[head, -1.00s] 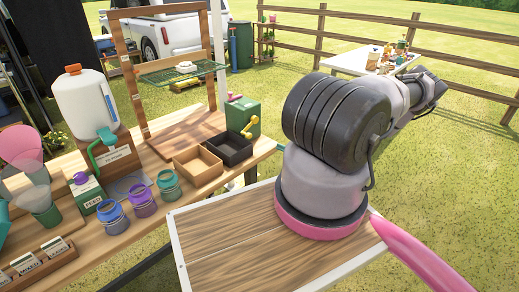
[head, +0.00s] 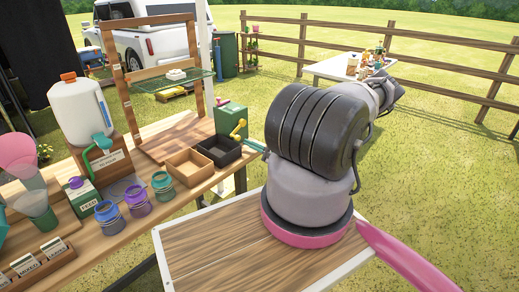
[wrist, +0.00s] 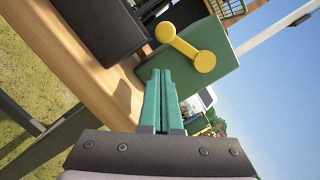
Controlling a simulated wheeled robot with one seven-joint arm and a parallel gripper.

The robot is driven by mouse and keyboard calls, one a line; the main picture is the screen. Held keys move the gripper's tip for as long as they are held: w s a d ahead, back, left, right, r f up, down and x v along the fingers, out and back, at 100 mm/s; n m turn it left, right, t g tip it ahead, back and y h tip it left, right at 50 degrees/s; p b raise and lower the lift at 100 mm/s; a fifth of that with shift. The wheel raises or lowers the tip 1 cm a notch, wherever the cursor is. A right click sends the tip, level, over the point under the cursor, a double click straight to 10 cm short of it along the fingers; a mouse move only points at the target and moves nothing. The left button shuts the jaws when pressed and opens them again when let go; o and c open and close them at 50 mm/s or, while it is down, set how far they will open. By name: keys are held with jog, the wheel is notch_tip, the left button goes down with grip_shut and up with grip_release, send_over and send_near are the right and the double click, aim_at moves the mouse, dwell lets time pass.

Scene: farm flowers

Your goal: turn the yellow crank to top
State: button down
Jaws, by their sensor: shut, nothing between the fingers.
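The yellow crank (wrist: 185,46) is on the side of a green box (wrist: 225,62), large in the wrist view. Its two round ends are joined by a short arm, and the picture is tilted there. In the head view the crank (head: 238,128) shows on the green box (head: 229,117) at the right end of the wooden table. My gripper (wrist: 161,74) has its green fingers together and empty, pointing toward the box just below the crank in the wrist view, apart from the crank. In the head view the fingers (head: 252,144) show partly near the table's right end.
A black tray (head: 219,151) and a wooden tray (head: 188,168) sit beside the green box on the wooden table. A wooden frame (head: 120,80) with a green wire shelf (head: 176,83) stands behind. Several jars and a white jug (head: 82,110) stand farther left.

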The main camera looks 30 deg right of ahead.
jog(key=shift+s+a+r, duration=0.25)
jog(key=shift+a+r, duration=0.55)
jog(key=shift+a, duration=0.15)
jog(key=shift+s+a+r+m, duration=0.1)
jog(key=shift+a+r+m, duration=0.2)
jog(key=shift+m, duration=0.5)
jog(key=shift+s+a+r+m+t+h, duration=0.15)
jog(key=shift+r+m, duration=0.1)
jog(key=shift+m, duration=0.3)
jog(key=shift+a+r+m+t+h, duration=0.15)
jog(key=shift+r+m, duration=0.05)
jog(key=shift+m, duration=0.35)
jog(key=shift+s+a+r+m+t+h, duration=0.15)
jog(key=shift+r+m, duration=0.25)
jog(key=shift+m, duration=0.45)
jog(key=shift+w+a+r+m+t+h, duration=0.1)
jog(key=shift+r+m+t+h, duration=0.2)
jog(key=shift+m, duration=0.5)
jog(key=shift+s+a+r+m+t+h, duration=0.15)
jog(key=shift+r+m, duration=0.3)
jog(key=shift+m, duration=0.4)
